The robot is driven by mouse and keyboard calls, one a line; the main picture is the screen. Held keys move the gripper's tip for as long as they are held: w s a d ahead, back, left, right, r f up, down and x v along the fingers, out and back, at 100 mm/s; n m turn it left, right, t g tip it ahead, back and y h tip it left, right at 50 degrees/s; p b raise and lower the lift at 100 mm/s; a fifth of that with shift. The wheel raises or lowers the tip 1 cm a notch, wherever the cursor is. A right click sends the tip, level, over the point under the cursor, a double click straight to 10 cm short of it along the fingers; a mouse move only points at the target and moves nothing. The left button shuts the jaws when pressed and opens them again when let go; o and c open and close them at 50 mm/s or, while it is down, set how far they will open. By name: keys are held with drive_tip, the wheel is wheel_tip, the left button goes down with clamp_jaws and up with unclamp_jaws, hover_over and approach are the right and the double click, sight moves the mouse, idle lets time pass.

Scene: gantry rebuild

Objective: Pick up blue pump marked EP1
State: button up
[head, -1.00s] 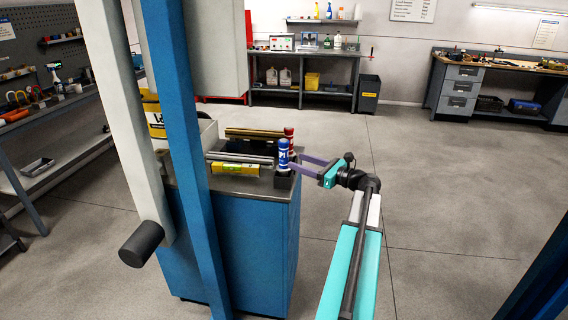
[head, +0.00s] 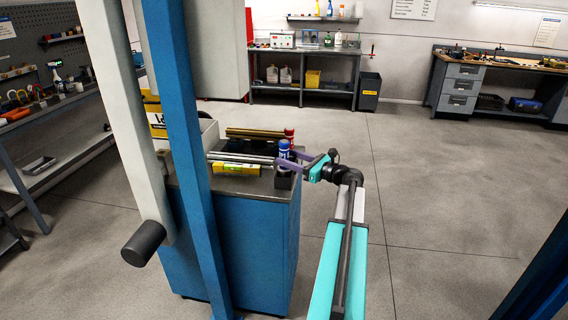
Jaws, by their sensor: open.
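The blue pump (head: 284,152) stands upright in a dark holder at the right front corner of the blue cabinet's top; its marking is too small to read. A red pump (head: 289,136) stands just behind it. My gripper (head: 287,159) reaches in from the right with its purple fingers spread. The fingers are level with the blue pump, one passing in front of it and the other behind or beside it. I cannot tell whether they touch it. The finger in front hides part of the pump's middle.
The blue cabinet (head: 235,245) also holds a yellow level (head: 236,169), metal bars and a white bin at its left. A blue post (head: 180,130) and a pale post (head: 127,120) stand in front. The floor to the right is clear.

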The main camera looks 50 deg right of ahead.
sight(284, 141)
drive_tip(key=shift+w+a, duration=0.2)
drive_tip(key=shift+w, duration=0.9)
clamp_jaws()
drive_tip(key=shift+r, duration=0.15)
drive_tip(key=shift+r+b, duration=0.75)
drive_tip(key=shift+r, duration=4.15)
